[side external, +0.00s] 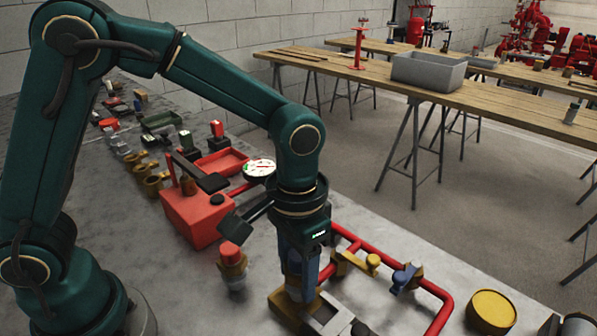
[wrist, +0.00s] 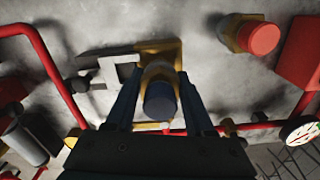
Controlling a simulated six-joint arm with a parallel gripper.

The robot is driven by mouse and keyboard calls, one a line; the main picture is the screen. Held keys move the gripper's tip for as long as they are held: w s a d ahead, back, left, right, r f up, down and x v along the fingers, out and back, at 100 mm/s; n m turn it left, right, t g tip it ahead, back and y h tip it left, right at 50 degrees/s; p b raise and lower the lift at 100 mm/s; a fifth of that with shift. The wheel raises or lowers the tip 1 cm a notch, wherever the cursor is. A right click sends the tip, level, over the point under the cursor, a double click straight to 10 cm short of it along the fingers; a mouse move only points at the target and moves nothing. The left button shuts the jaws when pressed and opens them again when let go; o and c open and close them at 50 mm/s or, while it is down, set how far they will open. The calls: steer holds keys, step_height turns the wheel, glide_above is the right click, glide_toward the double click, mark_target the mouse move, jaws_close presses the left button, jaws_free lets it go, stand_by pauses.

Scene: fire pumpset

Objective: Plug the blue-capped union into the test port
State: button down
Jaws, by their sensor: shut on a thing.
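The blue-capped union (wrist: 160,98) is between the two fingers of my gripper (wrist: 160,76) in the wrist view, its dark blue cap facing the camera and its brass body behind. My gripper (side external: 301,288) is shut on it in the side view, pointing down over a brass-coloured block (side external: 283,304). The block also shows behind the union in the wrist view (wrist: 172,50). I cannot tell whether the union sits in the block or is just above it. I cannot tell which fitting is the test port.
A red-capped union (side external: 232,262) stands left of my gripper. Red pipework (side external: 440,298) with a brass fitting (side external: 372,261) and a blue-handled valve (side external: 406,278) runs to the right. A red box (side external: 195,215) and a dial gauge (side external: 259,170) are behind. A yellow round lid (side external: 492,308) lies at front right.

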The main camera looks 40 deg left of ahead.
mark_target(297, 255)
steer(key=shift+f, duration=0.8)
stand_by(0.4)
stand_by(0.6)
steer(key=shift+c, duration=0.9)
jaws_free()
steer(key=shift+r, duration=2.6)
